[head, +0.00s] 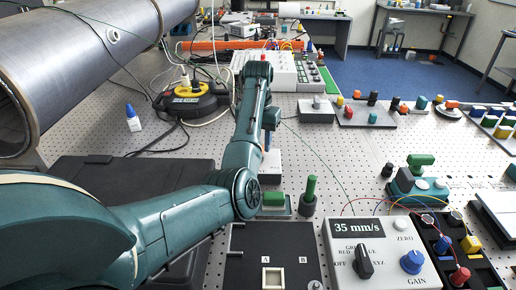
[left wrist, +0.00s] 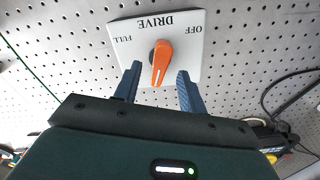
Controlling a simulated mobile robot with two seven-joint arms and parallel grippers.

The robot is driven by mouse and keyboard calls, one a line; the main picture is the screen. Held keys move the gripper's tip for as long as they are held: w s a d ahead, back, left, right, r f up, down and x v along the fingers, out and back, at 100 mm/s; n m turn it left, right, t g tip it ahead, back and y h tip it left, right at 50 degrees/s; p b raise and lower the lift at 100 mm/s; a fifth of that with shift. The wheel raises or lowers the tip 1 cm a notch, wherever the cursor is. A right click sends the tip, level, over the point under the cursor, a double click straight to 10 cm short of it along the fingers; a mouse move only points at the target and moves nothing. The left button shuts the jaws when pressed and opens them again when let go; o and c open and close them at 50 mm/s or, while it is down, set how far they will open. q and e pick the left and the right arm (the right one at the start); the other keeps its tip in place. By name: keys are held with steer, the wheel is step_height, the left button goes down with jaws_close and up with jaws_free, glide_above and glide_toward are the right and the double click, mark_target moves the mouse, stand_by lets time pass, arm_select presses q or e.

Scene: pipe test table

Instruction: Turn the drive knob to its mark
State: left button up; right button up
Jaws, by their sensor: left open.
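The drive knob (left wrist: 161,62) is orange with a white line at its lower end in the left wrist view. It sits on a white plate (left wrist: 190,29) whose words DRIVE, OFF and FULL appear upside down. The white line points down in that picture, away from the word DRIVE. My left gripper (left wrist: 159,71) is open, with one blue finger on each side of the knob. I cannot tell whether either finger touches it. In the head view, my arm partly hides the pale plate (head: 270,164). My right gripper is not in view.
A large grey pipe (head: 75,60) fills the upper left. A yellow and black device (head: 190,100) with cables lies left of my forearm. A green-handled peg (head: 309,195) and a 35 mm/s meter box (head: 385,265) stand at the front right.

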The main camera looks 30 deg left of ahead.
arm_select(q)
steer(key=shift+f, duration=1.3)
steer(key=shift+c, duration=0.3)
jaws_close()
